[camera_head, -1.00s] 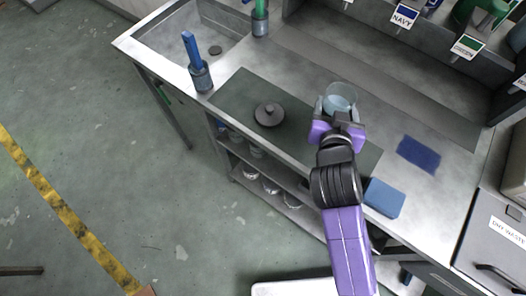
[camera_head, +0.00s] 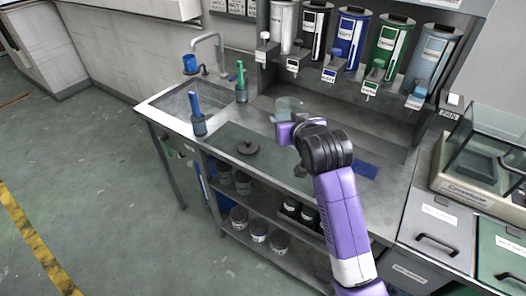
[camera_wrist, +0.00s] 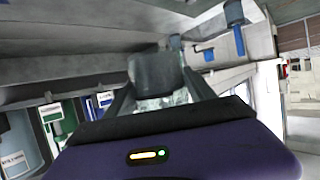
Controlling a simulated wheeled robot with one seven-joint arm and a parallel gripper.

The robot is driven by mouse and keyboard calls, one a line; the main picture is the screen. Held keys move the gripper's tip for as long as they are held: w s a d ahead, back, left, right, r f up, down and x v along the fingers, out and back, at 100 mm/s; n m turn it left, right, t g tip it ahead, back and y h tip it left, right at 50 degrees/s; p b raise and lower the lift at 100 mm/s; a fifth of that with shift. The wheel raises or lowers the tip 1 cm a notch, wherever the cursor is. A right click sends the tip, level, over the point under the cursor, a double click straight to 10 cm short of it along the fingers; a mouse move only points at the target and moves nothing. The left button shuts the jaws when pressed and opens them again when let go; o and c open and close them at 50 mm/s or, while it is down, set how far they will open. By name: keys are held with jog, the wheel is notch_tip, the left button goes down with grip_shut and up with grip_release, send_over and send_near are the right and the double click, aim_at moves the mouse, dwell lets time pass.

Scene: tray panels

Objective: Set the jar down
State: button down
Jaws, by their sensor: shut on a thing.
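The jar (camera_head: 290,104) is a clear, pale glass vessel, held over the back part of the steel bench. In the wrist view, the jar (camera_wrist: 160,102) shows as a glassy shape between the two dark fingers of my gripper (camera_wrist: 160,84), partly hidden by my purple housing. I cannot tell whether the jar touches the bench. A dark grey lid with a knob (camera_head: 248,148) lies on the dark mat (camera_head: 226,137), left of my gripper.
A blue cloth (camera_head: 366,170) lies right of my arm. Labelled dispensers (camera_head: 349,36) line the back, above the bench. A glass-sided balance (camera_head: 484,150) stands at right. The mat around the lid is clear.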

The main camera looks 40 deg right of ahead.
aim_at(297, 107)
jog(key=d+r, duration=0.3)
jog(key=shift+r, duration=0.1)
jog(key=f, duration=1.3)
jog(key=d+f+p, duration=0.1)
jog(key=f, duration=0.5)
jog(key=shift+f, duration=0.25)
jog(key=shift+a+f, duration=0.1)
jog(key=shift+f, duration=0.05)
jog(key=shift+c, duration=1.6)
grip_release()
